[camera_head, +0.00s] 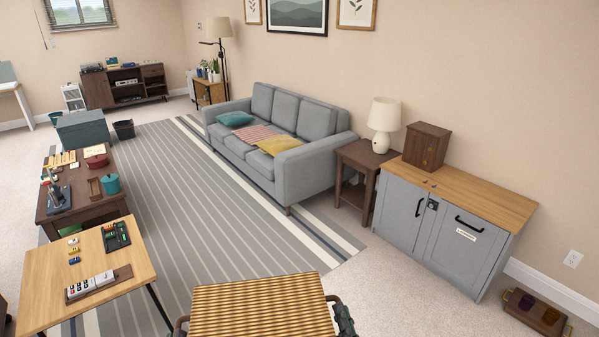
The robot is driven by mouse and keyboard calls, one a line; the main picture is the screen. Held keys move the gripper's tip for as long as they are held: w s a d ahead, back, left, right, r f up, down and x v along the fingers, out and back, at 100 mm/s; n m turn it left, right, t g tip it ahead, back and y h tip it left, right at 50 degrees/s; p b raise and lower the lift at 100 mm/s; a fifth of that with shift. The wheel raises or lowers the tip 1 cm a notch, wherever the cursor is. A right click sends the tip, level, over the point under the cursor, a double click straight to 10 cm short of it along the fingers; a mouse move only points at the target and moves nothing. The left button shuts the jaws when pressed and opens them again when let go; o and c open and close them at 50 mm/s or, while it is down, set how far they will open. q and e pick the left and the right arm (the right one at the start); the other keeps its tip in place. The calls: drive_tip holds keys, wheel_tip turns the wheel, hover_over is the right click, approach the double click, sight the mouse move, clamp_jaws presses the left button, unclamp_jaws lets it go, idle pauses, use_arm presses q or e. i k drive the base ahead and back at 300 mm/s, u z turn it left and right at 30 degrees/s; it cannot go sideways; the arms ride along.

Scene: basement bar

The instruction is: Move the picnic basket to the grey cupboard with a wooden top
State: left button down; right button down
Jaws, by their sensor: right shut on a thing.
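The picnic basket (262,308) is at the bottom middle, close in front of me, with its woven tan lid facing up. Its lower part is cut off by the picture's edge. My right gripper (343,318) is at the basket's right side, shut on its dark brown handle. Another dark handle shows at the basket's left side; I cannot make out my left gripper there. The grey cupboard with a wooden top (480,205) stands against the wall at the right, apart from the basket. Its doors are shut.
A dark wooden box (426,146) and small items occupy the cupboard top's left part; its right part is clear. A side table with a lamp (384,120) and a grey sofa (290,150) stand left of it. A tray (535,312) lies on the floor at right.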

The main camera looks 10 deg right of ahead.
sight(480, 191)
drive_tip(key=i, duration=2.1)
drive_tip(key=z, duration=2.05)
drive_tip(key=i, duration=1.7)
drive_tip(key=z, duration=0.05)
